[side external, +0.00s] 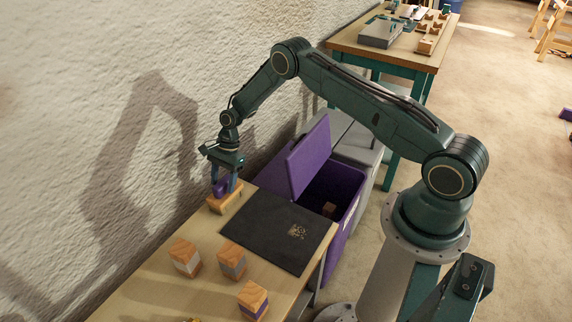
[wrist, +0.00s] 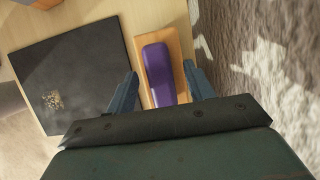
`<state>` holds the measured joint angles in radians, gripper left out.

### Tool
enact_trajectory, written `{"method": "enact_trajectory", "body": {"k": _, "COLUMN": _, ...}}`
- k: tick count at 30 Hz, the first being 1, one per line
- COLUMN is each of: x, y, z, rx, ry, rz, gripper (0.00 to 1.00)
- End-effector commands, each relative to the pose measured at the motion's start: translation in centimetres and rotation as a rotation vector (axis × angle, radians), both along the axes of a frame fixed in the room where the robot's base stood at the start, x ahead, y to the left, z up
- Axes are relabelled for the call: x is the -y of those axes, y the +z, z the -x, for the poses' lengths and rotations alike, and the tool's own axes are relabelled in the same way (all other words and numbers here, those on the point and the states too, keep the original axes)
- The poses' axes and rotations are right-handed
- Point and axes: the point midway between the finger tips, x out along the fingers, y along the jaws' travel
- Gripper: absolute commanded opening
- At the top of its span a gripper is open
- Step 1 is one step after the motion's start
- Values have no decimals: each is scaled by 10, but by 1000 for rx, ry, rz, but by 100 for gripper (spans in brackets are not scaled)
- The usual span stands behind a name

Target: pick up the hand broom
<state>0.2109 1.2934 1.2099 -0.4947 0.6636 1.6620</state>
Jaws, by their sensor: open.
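The hand broom (side external: 228,203) has a wooden body with a purple handle on top and rests on the wooden table by the wall. In the wrist view its purple handle (wrist: 158,72) runs up and down the picture. My gripper (side external: 224,187) is open and low over the broom. In the wrist view the two fingers of my gripper (wrist: 160,70) are on either side of the broom, apart from the handle. The broom's lower end is partly hidden by my gripper in the wrist view.
A dark mat (side external: 265,230) lies beside the broom. Three striped wooden blocks (side external: 185,257) (side external: 232,260) (side external: 253,300) stand toward the front of the table (side external: 150,290). A purple bin (side external: 348,190) with its lid raised stands past the table's edge. The rough wall (side external: 60,120) is close behind.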

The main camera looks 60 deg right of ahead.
Motion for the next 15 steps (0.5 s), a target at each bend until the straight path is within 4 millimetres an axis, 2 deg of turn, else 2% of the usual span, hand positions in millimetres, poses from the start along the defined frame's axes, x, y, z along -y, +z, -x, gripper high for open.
{"method": "enact_trajectory", "body": {"k": 5, "x": -4, "y": -10, "z": 0, "rx": 2, "ry": -1, "rz": 1, "gripper": 53}}
{"method": "enact_trajectory", "body": {"k": 15, "x": -4, "y": -10, "z": 0, "rx": 1, "ry": 0, "rz": 0, "gripper": 53}}
